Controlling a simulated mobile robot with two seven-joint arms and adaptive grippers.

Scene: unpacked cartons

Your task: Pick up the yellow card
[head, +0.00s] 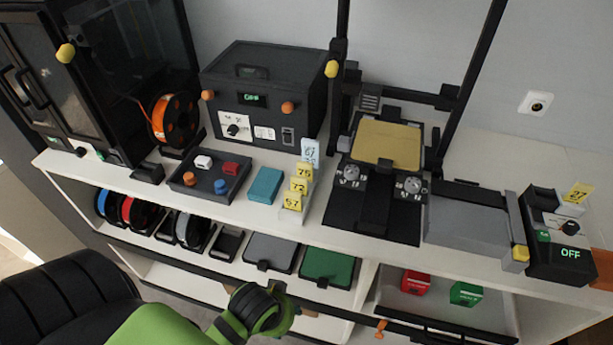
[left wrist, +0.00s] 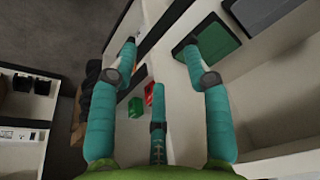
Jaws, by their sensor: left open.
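Yellow cards with black numbers stand in a small stepped holder on the white counter in the head view: a rear card (head: 304,171), a middle card (head: 298,186) and a front card (head: 292,201). A pale blue card (head: 310,151) stands behind them. Another yellow card (head: 578,193) stands on the black device at the far right. My left arm reaches in low at the front, its wrist (head: 262,308) below the counter edge and well apart from the cards. In the left wrist view my left gripper (left wrist: 159,48) has its teal fingers spread and empty. No yellow card shows there.
A dark tray (head: 198,192) with small coloured blocks and a teal box (head: 265,185) sit left of the cards. A printer with a tan plate (head: 387,143) stands to the right.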

